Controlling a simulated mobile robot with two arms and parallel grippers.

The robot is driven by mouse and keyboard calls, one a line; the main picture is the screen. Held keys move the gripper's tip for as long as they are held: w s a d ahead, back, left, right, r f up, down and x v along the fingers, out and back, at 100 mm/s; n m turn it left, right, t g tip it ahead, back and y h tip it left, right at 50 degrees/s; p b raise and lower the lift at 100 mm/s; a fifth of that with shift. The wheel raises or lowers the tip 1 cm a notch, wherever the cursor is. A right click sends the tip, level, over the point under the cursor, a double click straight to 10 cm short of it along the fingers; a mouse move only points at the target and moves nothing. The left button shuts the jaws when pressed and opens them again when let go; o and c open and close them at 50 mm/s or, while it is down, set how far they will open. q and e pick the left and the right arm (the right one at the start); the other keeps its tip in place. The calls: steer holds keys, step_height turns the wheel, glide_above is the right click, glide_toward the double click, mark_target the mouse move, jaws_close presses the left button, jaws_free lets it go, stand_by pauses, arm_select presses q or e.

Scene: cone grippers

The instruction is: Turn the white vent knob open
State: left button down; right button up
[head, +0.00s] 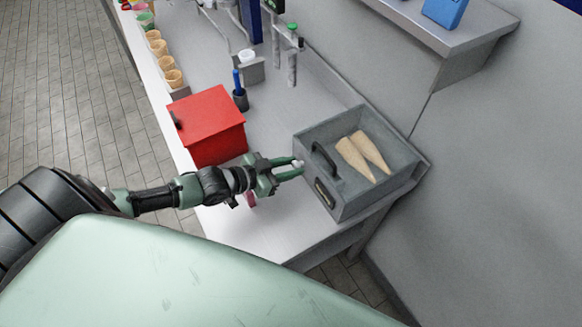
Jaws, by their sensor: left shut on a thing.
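The white vent knob (297,163) is a small pale piece at the left wall of a grey open-topped box (355,207). My left gripper (292,170) reaches in from the left and its green fingers are shut on the knob. The fingers cover most of the knob, so I cannot tell how far it is turned. My right gripper is not in view.
Two tan cones (362,153) lie inside the grey box, which has a dark handle (324,160). A red box (207,125) stands behind my left gripper. Cups (166,63) line the counter's left edge. The white counter (262,228) is clear in front.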

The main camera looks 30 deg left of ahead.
arm_select(q)
steer(key=shift+h, duration=0.3)
stand_by(0.4)
steer(key=c, duration=1.1)
jaws_free()
steer(key=v, duration=0.8)
steer(key=shift+b, duration=0.3)
steer(key=shift+w, duration=0.15)
